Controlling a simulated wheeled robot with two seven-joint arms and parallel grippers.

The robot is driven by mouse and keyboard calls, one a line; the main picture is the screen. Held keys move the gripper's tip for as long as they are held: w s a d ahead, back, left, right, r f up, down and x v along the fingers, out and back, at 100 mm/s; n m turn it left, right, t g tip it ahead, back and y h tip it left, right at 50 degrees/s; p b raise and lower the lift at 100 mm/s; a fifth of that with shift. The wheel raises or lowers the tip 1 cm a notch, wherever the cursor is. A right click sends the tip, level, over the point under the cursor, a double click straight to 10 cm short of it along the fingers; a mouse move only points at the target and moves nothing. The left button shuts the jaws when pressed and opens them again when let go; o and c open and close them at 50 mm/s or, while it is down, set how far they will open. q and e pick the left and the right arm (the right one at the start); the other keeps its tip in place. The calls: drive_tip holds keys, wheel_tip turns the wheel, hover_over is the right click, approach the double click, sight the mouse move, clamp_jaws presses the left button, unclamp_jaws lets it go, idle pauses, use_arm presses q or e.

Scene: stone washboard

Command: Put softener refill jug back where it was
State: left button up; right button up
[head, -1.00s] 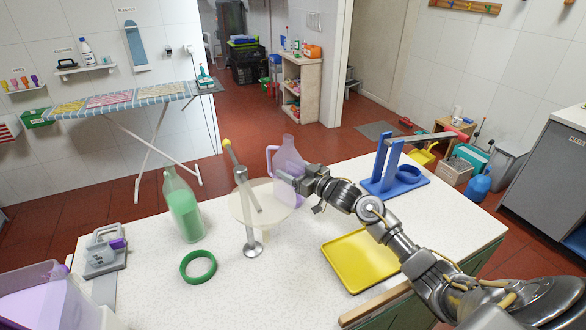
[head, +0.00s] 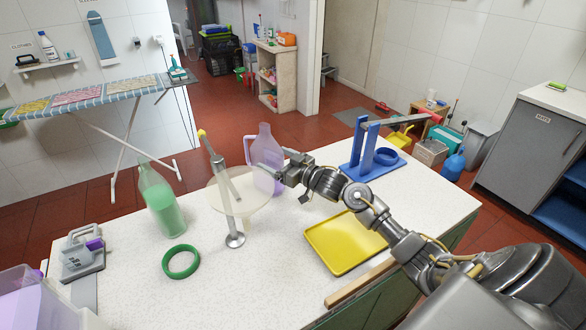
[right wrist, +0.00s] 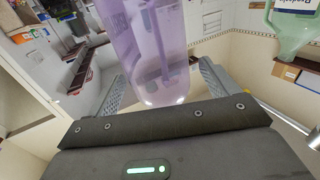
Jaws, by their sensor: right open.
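The softener refill jug, which I take to be the translucent purple jug (head: 266,146), stands upright at the far side of the counter, by the right edge of a pale round disc (head: 222,204). My right gripper (head: 278,173) is at its lower part and hides some of it. In the right wrist view the jug (right wrist: 146,45) shows between the two spread fingers of the right gripper (right wrist: 165,85), with a gap visible at the right finger. The head view does not show clearly whether the jug stands on the disc or behind it. My left gripper is not in view.
A green bottle (head: 162,208) stands left of the disc, with a green ring (head: 181,275) in front. A metal post with a yellow-tipped lever (head: 218,165) rises by the disc. A yellow tray (head: 345,243) and a blue stand (head: 358,172) lie to the right. An iron-like tool (head: 83,253) is at left.

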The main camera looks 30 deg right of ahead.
drive_tip(key=b+v, duration=0.1)
drive_tip(key=v, duration=0.8)
drive_tip(key=shift+s+b, duration=0.35)
drive_tip(key=shift+s, duration=0.05)
drive_tip(key=shift+d, duration=0.1)
